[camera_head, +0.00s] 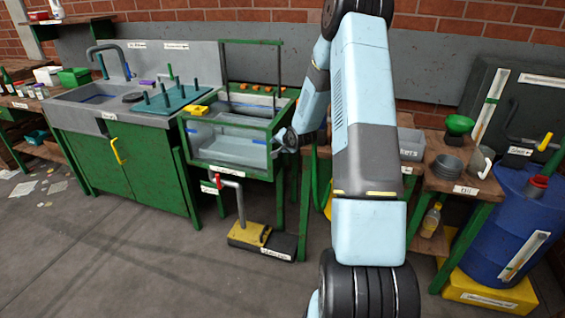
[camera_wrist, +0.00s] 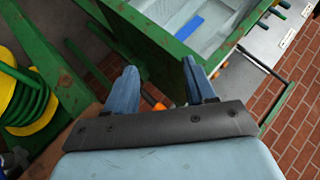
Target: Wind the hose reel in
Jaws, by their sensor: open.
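What looks like the hose reel (camera_wrist: 30,98), yellow with green coils, shows at the left edge of the wrist view, partly cut off by the frame and a green frame post. In the head view only a small yellow part (camera_head: 328,206) shows low behind my arm, perhaps the same reel. My gripper (camera_wrist: 158,68) is open, with its two blue fingers apart and nothing between them. In the head view my gripper (camera_head: 284,138) is at the right side of the green-framed glass tank (camera_head: 236,168), apart from the reel. A crank on the reel cannot be made out clearly.
A sink bench (camera_head: 128,170) with green doors stands at left. A foot pedal unit (camera_head: 262,240) is on the floor below the tank. At right are a wooden bench (camera_head: 462,187) and a blue barrel (camera_head: 510,225). The front-left floor is mostly clear.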

